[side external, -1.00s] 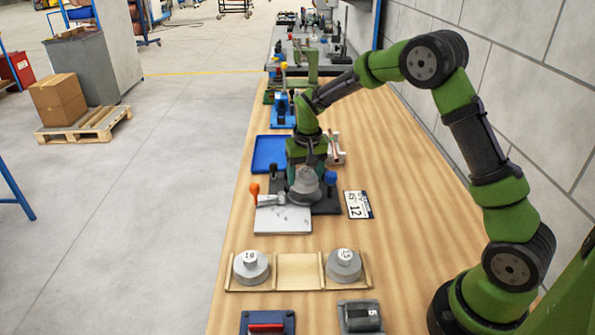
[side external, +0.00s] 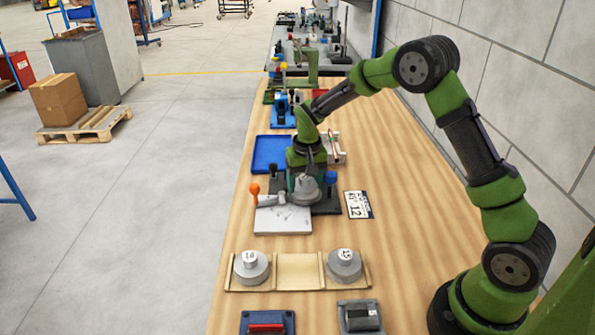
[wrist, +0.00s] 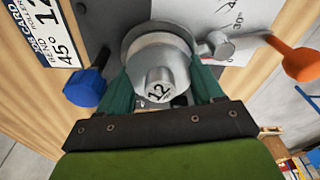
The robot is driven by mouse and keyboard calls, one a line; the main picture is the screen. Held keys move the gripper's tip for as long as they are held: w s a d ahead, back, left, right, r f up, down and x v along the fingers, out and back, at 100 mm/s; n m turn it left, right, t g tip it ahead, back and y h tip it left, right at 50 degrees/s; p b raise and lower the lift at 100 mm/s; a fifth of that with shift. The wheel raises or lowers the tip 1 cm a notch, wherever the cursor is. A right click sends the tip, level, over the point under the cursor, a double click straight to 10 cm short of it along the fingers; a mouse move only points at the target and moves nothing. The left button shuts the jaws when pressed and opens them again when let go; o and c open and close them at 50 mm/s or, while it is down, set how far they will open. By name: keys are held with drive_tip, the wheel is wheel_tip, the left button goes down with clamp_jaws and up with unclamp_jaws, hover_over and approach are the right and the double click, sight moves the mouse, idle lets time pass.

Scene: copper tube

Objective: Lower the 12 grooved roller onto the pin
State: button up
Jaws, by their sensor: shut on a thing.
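The grey grooved roller marked 12 (wrist: 158,82) sits between the two teal fingers of my gripper (wrist: 162,72) in the wrist view, its numbered hub facing the camera. My gripper (side external: 304,182) is shut on it, over the bending fixture in the side view, where the roller (side external: 304,194) is partly visible. The fixture has a dark base plate (side external: 326,209) and a pale plate with angle marks (side external: 284,221). The pin is hidden under the roller, and I cannot tell whether the roller is around it.
An orange-handled lever (side external: 254,189) lies at left of the roller, and a blue knob (side external: 330,177) stands close at right. A job card (side external: 358,205) lies beside the fixture. The wooden rack (side external: 298,270) holds rollers at both ends, with its middle bare. A blue tray (side external: 271,154) lies behind.

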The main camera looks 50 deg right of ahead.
sight(306, 188)
drive_tip(key=shift+f, duration=0.2)
drive_tip(key=o, duration=1.3)
drive_tip(key=r, duration=0.5)
drive_tip(key=s+r, duration=0.1)
drive_tip(key=r, duration=0.5)
drive_tip(key=a+r, duration=0.1)
drive_tip(key=r, duration=0.5)
drive_tip(key=shift+s, duration=0.4)
drive_tip(key=s+a+r+t+y, duration=0.1)
drive_tip(key=s+a+t, duration=0.1)
drive_tip(key=s, duration=0.5)
drive_tip(key=s+a+r+n+t, duration=0.1)
drive_tip(key=s+a+t, duration=0.1)
drive_tip(key=s, duration=0.6)
drive_tip(key=s+a+r+n+t+y, duration=0.1)
drive_tip(key=s+a, duration=0.3)
drive_tip(key=s, duration=0.4)
drive_tip(key=shift+s+a+r+t+y, duration=0.2)
drive_tip(key=shift+a+r+t+y, duration=0.1)
drive_tip(key=shift+r+t, duration=0.25)
